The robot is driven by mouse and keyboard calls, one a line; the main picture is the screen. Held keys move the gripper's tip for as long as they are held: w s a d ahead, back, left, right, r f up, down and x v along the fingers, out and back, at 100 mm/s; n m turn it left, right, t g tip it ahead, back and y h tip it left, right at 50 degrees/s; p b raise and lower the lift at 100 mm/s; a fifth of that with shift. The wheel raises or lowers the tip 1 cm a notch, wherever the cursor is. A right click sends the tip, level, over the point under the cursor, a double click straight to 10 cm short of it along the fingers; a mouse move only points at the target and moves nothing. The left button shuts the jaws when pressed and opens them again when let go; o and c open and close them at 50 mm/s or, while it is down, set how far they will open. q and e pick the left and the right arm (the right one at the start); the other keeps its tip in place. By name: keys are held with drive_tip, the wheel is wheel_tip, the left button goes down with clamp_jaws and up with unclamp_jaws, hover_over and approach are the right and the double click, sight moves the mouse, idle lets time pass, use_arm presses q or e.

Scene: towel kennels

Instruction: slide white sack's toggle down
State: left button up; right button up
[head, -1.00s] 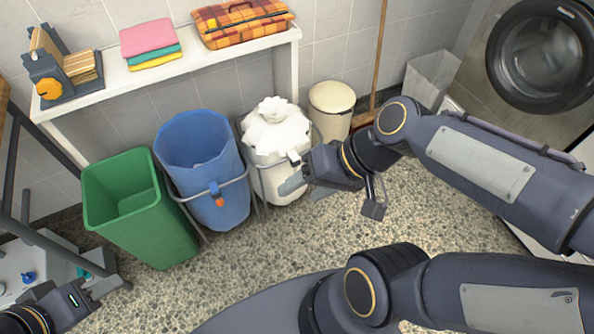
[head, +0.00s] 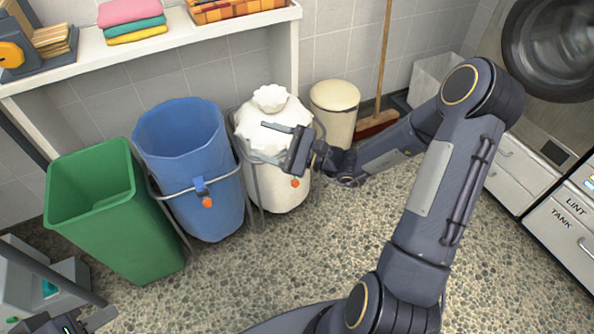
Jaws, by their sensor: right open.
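The white sack (head: 272,105), gathered at its top, hangs in a metal frame between the blue sack and a cream bin. An orange piece (head: 295,182), apparently part of its toggle, shows low on its front right. The rest of the toggle is hidden or cannot be made out. My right gripper (head: 256,140) is open in front of the white sack, its fingers pointing left across it and above the orange piece. Nothing shows between the fingers; I cannot tell whether they touch the sack. My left gripper (head: 98,318) is partly in view at the bottom left; its jaw state is unclear.
The blue sack (head: 187,140) with its own toggle (head: 201,190) and a green bin (head: 95,205) stand to the left. The cream bin (head: 334,112) and a broom (head: 385,70) stand to the right. A shelf (head: 200,40) runs above. The pebbled floor in front is clear.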

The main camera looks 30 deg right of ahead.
drive_tip(key=w+d+f+m+t+h+b, duration=0.25)
drive_tip(key=d+f+m+h, duration=0.25)
drive_tip(key=f, duration=0.4)
drive_tip(key=w+d+f+m+t+h+b, duration=0.1)
drive_tip(key=d+f+m+h+b, duration=0.3)
drive_tip(key=f, duration=0.5)
drive_tip(key=w+d+f+m+t+h+b, duration=0.1)
drive_tip(key=w+d+f+m+h, duration=0.1)
drive_tip(key=d+f+m+h, duration=0.45)
drive_tip(key=w+a+f+y+b, duration=0.1)
drive_tip(key=w+f+b, duration=0.1)
drive_tip(key=w, duration=0.5)
drive_tip(key=shift+a+f+y+b, duration=0.15)
drive_tip(key=shift+a+y+b, duration=0.1)
drive_tip(key=shift+y+b, duration=0.15)
